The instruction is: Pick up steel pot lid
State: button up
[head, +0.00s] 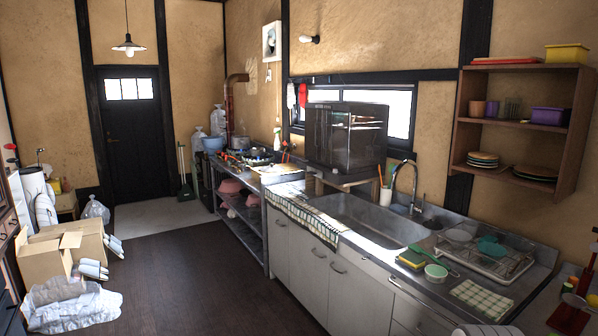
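I cannot clearly make out a steel pot lid in the head view. A grey pot (241,143) stands by the stove at the far end of the counter, too small to tell whether a lid is on it. A pale, rounded thing (486,331) is cut off by the bottom edge at the right; I cannot tell what it is. My gripper is not in view.
A steel sink (345,215) and dish rack (484,252) are on the counter. A dark cabinet (346,135) stands behind the sink. A wall shelf (575,130) holds dishes. A cardboard box (45,258) and slippers (93,268) lie at left. The middle floor (190,275) is clear.

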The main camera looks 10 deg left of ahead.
aim_at(272, 168)
jog(key=u, duration=0.3)
jog(key=i, duration=0.55)
jog(key=u, duration=0.6)
jog(key=i, duration=1.6)
jog(key=u, duration=0.7)
jog(key=i, duration=3.2)
jog(key=z, duration=0.25)
jog(key=i, duration=1.55)
jog(key=z, duration=1.35)
jog(key=i, duration=1.05)
jog(key=z, duration=0.95)
jog(key=i, duration=0.6)
jog(key=z, duration=0.35)
